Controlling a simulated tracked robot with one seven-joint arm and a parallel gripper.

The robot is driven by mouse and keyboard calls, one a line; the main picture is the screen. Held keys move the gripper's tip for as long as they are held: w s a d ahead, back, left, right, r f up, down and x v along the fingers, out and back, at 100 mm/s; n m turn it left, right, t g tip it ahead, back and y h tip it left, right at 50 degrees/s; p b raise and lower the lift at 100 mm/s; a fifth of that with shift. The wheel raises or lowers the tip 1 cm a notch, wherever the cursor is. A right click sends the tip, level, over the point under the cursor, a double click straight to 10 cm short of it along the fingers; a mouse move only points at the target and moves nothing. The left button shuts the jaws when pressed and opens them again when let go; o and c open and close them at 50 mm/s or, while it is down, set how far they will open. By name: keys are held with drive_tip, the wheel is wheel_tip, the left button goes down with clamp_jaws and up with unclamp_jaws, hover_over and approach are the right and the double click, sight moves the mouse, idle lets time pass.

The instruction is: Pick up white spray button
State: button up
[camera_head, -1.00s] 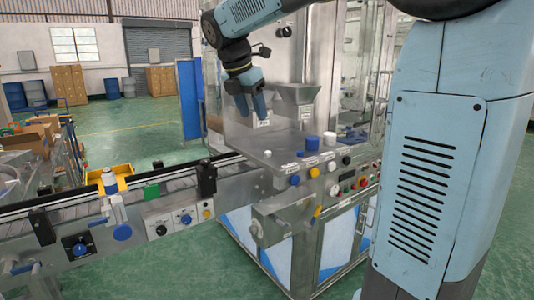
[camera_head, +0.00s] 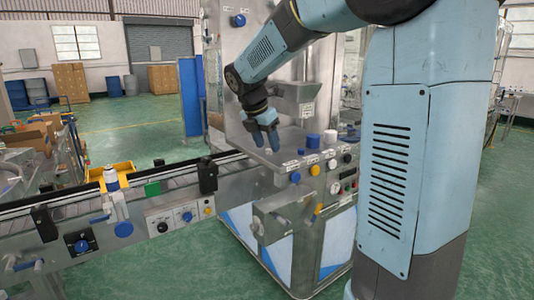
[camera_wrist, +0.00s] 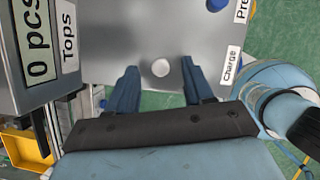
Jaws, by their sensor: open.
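The white spray button (camera_wrist: 161,68) shows in the wrist view as a small round white piece on the bare metal worktop (camera_wrist: 150,28). My gripper (camera_wrist: 157,78) is open above the worktop, with one blue finger on each side of the button. I cannot tell whether the fingertips are level with it. In the head view my gripper (camera_head: 266,145) points down over the machine's worktop, and the button cannot be made out there.
A labelled box (camera_wrist: 40,45) is close on the left in the wrist view. A blue cap (camera_head: 312,141) and a white cap (camera_head: 330,137) stand to the right on the worktop. A conveyor (camera_head: 80,205) runs to the left. Knobs line the worktop's front edge.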

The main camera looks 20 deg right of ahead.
drive_tip(key=shift+w+d+f, duration=0.1)
drive_tip(key=shift+d+f, duration=0.1)
drive_tip(key=shift+f, duration=0.4)
drive_tip(key=shift+c, duration=0.2)
clamp_jaws()
